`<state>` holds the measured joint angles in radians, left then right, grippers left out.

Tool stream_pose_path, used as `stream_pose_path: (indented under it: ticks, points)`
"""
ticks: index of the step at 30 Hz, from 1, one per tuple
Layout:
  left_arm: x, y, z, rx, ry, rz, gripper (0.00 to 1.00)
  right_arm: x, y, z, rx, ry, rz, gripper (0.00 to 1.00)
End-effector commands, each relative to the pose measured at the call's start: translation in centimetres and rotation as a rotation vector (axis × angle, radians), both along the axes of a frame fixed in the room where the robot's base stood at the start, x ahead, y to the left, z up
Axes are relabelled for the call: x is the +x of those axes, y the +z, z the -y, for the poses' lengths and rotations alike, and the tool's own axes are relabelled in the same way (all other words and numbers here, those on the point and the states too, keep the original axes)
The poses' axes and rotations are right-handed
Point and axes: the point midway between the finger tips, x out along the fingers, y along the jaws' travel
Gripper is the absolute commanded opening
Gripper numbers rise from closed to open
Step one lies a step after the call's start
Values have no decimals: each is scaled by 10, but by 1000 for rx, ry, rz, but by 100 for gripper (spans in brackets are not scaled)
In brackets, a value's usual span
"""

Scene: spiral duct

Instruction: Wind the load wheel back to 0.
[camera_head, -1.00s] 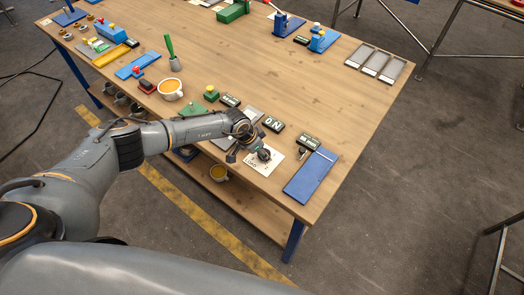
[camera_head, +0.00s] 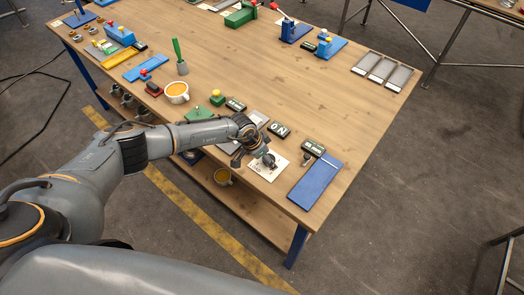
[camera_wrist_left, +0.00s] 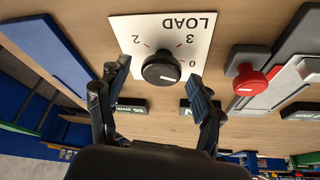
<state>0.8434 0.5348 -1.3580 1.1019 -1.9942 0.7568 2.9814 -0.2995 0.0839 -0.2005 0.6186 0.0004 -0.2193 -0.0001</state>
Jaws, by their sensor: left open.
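The load wheel is a round black knob (camera_wrist_left: 162,69) on a white card (camera_wrist_left: 205,20) marked LOAD, with 2, 3 and 0 visible around it and red ticks. The card appears upside down in the left wrist view. The knob has a small white mark on its lower side; I cannot tell which number it indicates. In the head view the card (camera_head: 262,173) lies near the table's front edge. My left gripper (camera_wrist_left: 159,75) is open, its fingers on either side of the knob, with visible gaps. In the head view the gripper (camera_head: 252,158) hangs by the card. My right gripper is not in view.
In the wrist view a red knob (camera_wrist_left: 250,82) stands close to my right-hand finger. A cup (camera_head: 177,92) stands to the left. The table's right middle is clear.

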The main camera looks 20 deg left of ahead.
Motion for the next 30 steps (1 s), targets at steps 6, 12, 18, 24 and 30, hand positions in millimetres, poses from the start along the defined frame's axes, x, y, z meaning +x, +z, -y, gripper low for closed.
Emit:
stream_pose_path:
  ticks: [6,12,18,24,30]
  points:
    - [-7,21,-6,-3,2,0,66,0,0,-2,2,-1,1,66]
    - [-18,58,-18,1,2,2,66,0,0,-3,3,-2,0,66]
    - [-28,91,-26,1,2,1,66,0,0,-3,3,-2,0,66]
    - [-32,105,-31,3,2,0,66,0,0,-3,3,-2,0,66]
    - [-33,107,-32,3,2,0,66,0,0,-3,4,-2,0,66]
